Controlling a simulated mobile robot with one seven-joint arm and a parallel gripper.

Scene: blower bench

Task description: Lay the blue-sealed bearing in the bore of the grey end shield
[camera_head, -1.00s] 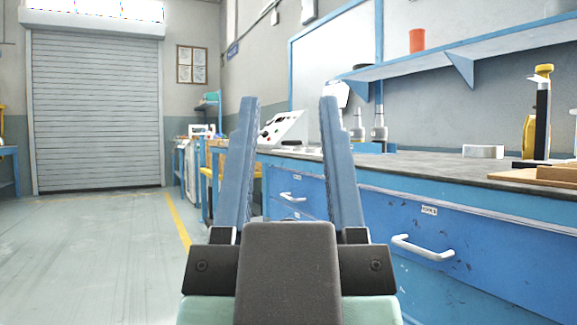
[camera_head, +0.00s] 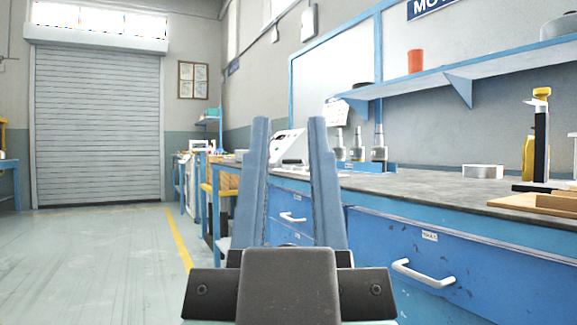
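My gripper (camera_head: 289,122) shows in the head view, its two blue fingers pointing up and standing apart with nothing between them. It is in front of the blue bench (camera_head: 425,263), over the aisle side of its drawers. I cannot make out the blue-sealed bearing or the grey end shield.
On the bench stand several metal tool holders (camera_head: 358,147), a yellow and black upright tool (camera_head: 540,135) and a wooden tray (camera_head: 545,203). A shelf (camera_head: 440,78) with an orange cup (camera_head: 415,61) runs above. The floor at the left is clear up to the roller door (camera_head: 97,125).

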